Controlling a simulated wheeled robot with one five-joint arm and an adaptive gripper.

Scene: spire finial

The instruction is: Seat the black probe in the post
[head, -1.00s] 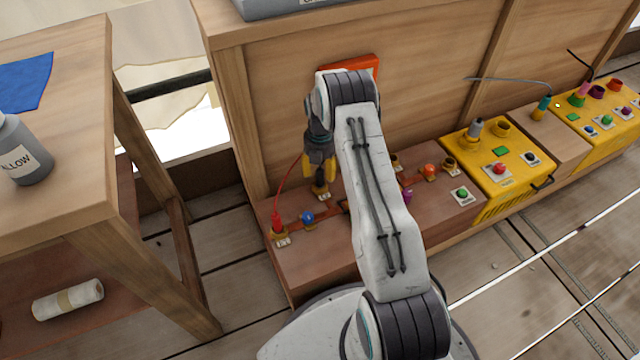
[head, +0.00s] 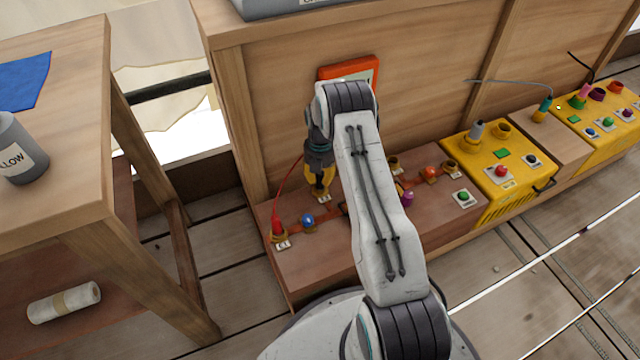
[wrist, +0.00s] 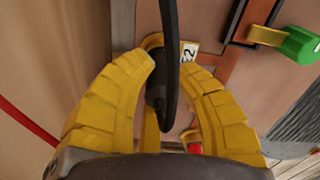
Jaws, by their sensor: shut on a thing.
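My gripper (head: 319,186) points down over the left part of the wooden bench, just above a brass-coloured post with a small label. In the wrist view its yellow fingers (wrist: 165,95) are shut around the black probe (wrist: 154,92), which has a thick black cable rising past the camera. The rim of the post (wrist: 152,42) shows just beyond the probe, by a white label (wrist: 189,51) that seems to read 2. The probe's tip is hidden, so I cannot tell whether it is inside the post.
A red plug (head: 278,228) with a red cable stands left of the gripper, near a blue knob (head: 307,220). An orange-framed panel (head: 350,70) is on the wooden back wall behind my arm. Yellow boxes (head: 497,165) stand to the right. A side table (head: 60,195) is at the left.

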